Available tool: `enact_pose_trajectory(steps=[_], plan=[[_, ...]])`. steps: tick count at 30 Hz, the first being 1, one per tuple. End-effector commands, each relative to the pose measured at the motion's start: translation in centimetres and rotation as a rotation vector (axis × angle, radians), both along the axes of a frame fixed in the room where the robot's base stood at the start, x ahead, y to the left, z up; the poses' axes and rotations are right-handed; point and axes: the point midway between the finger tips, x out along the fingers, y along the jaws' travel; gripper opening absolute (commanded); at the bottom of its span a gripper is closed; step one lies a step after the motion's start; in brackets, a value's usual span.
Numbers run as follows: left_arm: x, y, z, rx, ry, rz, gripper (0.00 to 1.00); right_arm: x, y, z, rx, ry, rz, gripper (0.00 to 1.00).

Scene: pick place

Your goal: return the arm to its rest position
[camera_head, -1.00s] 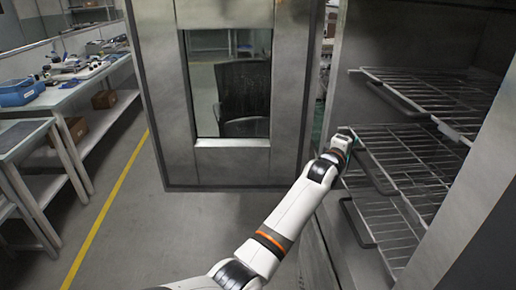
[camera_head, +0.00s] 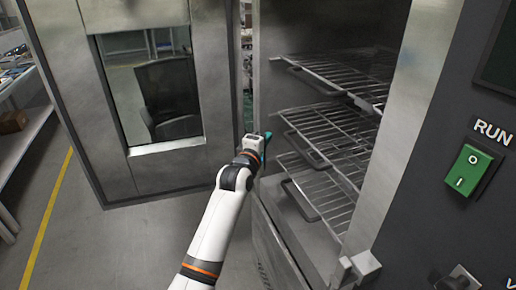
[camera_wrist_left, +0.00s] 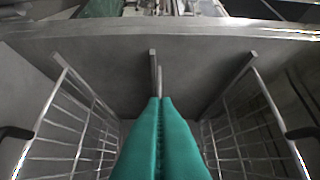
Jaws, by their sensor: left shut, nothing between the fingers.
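My left arm (camera_head: 215,225) reaches up from the bottom of the head view to the opening of a steel cabinet. My left gripper (camera_head: 268,136) has teal fingers and is beside the left ends of the wire racks. In the left wrist view the two teal fingers (camera_wrist_left: 160,100) are pressed together with nothing between them. Wire racks (camera_wrist_left: 75,130) show on both sides of the fingers there. My right gripper is not in either view.
The cabinet door (camera_head: 210,80) with a window stands open at left. Wire racks (camera_head: 335,128) sit in several levels inside the cabinet. A panel with a green RUN switch (camera_head: 468,170) is at right. A worktable (camera_head: 25,130) stands at far left, with open floor before it.

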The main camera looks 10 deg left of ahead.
Motion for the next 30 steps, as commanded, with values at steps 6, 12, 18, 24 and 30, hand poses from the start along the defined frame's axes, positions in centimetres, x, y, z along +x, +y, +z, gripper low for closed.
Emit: enact_pose_trajectory(steps=[6, 12, 18, 24, 30], plan=[[-3.1, 0.7, -0.1, -0.001, 0.001, 0.001, 0.0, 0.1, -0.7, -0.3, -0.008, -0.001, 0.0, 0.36], [-4.3, 0.9, -0.4, 0.006, 0.007, 0.001, 0.0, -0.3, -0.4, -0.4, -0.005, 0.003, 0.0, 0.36], [-4.8, 1.0, -8.5, 0.15, 0.114, -0.004, 0.0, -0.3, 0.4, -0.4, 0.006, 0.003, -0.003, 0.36], [-8.4, 1.6, -23.2, 0.436, 0.302, -0.061, 0.0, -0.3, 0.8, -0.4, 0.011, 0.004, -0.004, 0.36], [-15.5, 2.7, -36.9, 0.71, 0.476, -0.179, 0.0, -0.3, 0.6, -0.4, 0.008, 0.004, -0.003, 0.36]])
